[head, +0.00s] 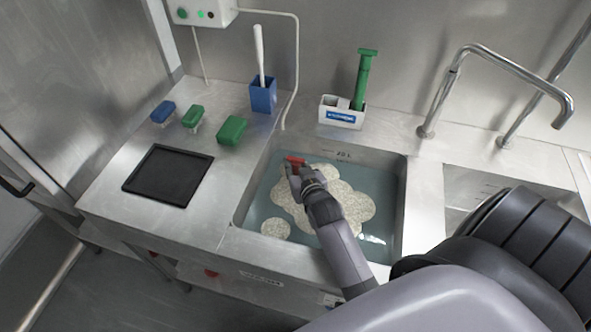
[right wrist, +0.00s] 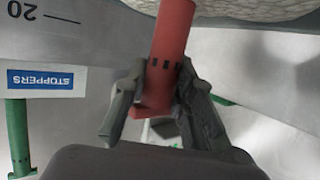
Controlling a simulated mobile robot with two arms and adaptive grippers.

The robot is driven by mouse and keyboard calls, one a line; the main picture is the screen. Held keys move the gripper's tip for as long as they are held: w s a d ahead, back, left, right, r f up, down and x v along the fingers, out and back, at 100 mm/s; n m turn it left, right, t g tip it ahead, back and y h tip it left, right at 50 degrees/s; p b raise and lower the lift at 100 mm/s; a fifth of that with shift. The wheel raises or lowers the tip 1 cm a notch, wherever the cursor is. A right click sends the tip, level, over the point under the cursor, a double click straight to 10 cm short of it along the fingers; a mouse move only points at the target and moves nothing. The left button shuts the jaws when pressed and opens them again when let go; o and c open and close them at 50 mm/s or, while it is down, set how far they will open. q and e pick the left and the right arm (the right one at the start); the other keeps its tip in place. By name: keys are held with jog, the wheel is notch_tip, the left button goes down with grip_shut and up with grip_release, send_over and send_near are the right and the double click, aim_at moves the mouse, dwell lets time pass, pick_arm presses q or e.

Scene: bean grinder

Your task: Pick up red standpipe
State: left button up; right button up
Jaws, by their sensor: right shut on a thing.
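The red standpipe (right wrist: 171,45) is between the two fingers of my right gripper (right wrist: 158,88) in the right wrist view, and the fingers are shut on it. In the head view only a small red part of the standpipe (head: 294,160) shows at the fingertips; the hand hides the rest. My right gripper (head: 291,173) is over the left part of the water-filled sink (head: 397,200), near its back left side. I cannot tell how deep the standpipe's lower end reaches. My left gripper is not in view.
Foam patches (head: 355,205) float in the sink. A white stoppers holder (head: 338,112) with a green standpipe (head: 362,78) stands behind it. A blue holder (head: 263,96) with a white-handled tool, several brushes and a black tray (head: 167,174) are to the left. A faucet (head: 440,92) stands right.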

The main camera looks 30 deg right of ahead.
grip_shut()
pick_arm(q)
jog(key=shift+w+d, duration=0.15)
pick_arm(e)
jog(key=shift+r, duration=0.1)
